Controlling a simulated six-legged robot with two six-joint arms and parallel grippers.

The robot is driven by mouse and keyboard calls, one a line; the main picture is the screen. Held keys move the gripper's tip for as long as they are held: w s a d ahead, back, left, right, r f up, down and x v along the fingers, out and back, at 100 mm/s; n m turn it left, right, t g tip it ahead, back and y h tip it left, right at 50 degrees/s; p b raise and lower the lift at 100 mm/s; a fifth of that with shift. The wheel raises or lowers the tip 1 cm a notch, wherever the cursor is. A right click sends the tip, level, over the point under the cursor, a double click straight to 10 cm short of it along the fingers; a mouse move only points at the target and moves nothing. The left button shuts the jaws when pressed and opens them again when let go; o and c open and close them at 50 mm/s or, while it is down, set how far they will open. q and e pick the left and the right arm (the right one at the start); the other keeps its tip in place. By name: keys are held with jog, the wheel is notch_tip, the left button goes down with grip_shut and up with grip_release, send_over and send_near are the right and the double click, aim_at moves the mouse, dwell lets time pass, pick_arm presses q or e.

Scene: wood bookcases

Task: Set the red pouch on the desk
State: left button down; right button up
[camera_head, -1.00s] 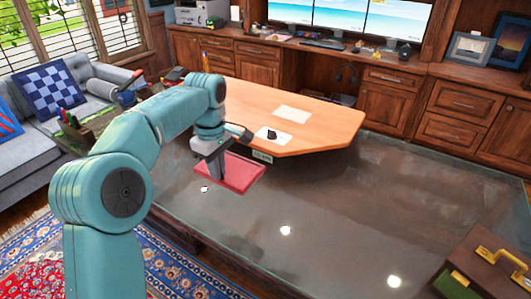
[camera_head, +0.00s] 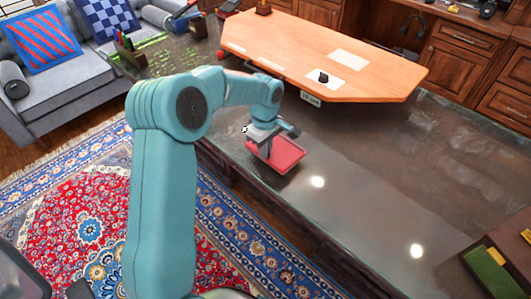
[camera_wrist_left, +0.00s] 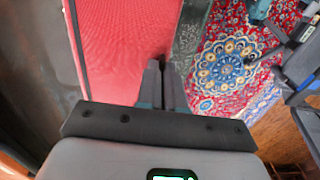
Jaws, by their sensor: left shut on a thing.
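The red pouch (camera_head: 284,156) is a flat red rectangle, held by my left gripper (camera_head: 266,149) near the front edge of the dark glossy desk top (camera_head: 345,215). I cannot tell whether the pouch touches this top or hangs just above it. In the left wrist view, the pouch (camera_wrist_left: 125,45) fills the upper left. The left gripper's fingers (camera_wrist_left: 161,78) are close together at the pouch's edge, and part of the pouch is hidden behind them. My right gripper is not in view.
A light wooden top (camera_head: 310,50) with a white sheet (camera_head: 348,60) stands beyond the dark top. A dark box with green (camera_head: 493,268) is at lower right. A patterned rug (camera_head: 90,225) and a grey sofa (camera_head: 55,95) lie left. The middle of the dark top is clear.

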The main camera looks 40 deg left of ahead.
pick_arm(q)
notch_tip(320, 180, down, 2)
jog(key=shift+w+a+f, duration=0.1)
jog(key=shift+f, duration=0.15)
jog(key=shift+r, duration=0.1)
jog(key=c, duration=1.3)
grip_release()
jog(key=shift+f, duration=0.2)
jog(key=shift+r, duration=0.1)
notch_tip(320, 180, up, 12)
jog(key=shift+r, duration=0.1)
